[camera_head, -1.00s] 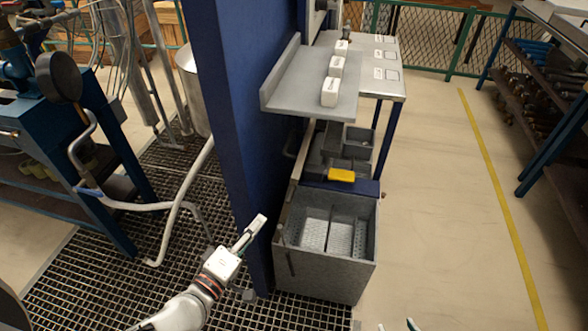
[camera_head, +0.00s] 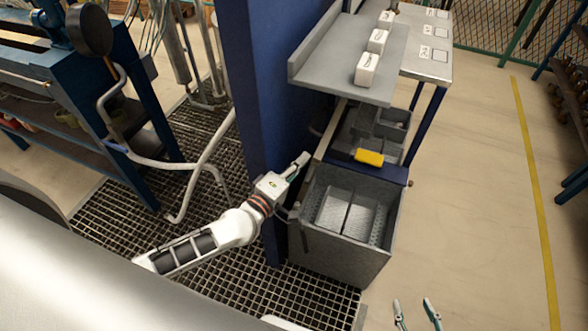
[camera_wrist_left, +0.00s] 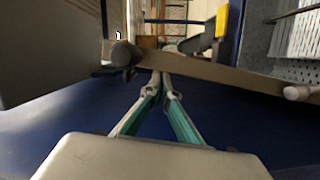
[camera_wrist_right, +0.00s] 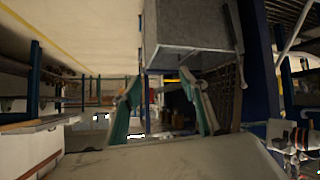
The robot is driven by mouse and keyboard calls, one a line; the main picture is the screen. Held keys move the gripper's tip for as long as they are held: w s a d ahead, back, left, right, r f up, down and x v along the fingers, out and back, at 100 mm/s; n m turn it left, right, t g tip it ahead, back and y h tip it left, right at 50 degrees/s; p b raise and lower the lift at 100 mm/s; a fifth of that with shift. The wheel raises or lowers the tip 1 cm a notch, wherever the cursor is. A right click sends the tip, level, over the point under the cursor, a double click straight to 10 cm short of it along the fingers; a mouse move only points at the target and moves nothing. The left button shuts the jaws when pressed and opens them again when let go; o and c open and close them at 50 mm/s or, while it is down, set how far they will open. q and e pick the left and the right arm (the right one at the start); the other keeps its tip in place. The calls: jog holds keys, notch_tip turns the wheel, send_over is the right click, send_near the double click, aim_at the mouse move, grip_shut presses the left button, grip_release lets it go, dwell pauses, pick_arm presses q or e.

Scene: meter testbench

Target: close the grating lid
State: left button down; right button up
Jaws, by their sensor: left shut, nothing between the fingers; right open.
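The grey bin (camera_head: 335,258) stands beside the blue column with its top open. Two perforated panels (camera_head: 345,213) show inside it. A narrow upright strip along the bin's left side looks like the edge of the raised grating lid (camera_wrist_left: 225,76); its face is hidden. My left gripper (camera_head: 303,159) is shut and empty beside this strip. In the left wrist view its tips (camera_wrist_left: 160,77) meet or nearly meet the strip, and I cannot tell whether they touch. My right gripper (camera_head: 417,302) is open and empty, low in front of the bin. The bin also shows in the right wrist view (camera_wrist_right: 185,25).
The blue column (camera_head: 262,120) stands close to my left gripper. A grey shelf (camera_head: 340,65) with white boxes (camera_head: 367,69) overhangs behind the bin. A yellow object (camera_head: 369,158) sits at the bin's back edge. The floor to the right (camera_head: 470,200) is clear.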

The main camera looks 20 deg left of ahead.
pick_arm(q)
jog(key=shift+w+d, duration=0.15)
jog(key=shift+w, duration=0.4)
pick_arm(e)
jog(key=shift+w+d+r, duration=0.15)
jog(key=shift+w+r, duration=0.1)
jog(key=shift+w, duration=0.15)
pick_arm(q)
jog(key=shift+d, duration=0.1)
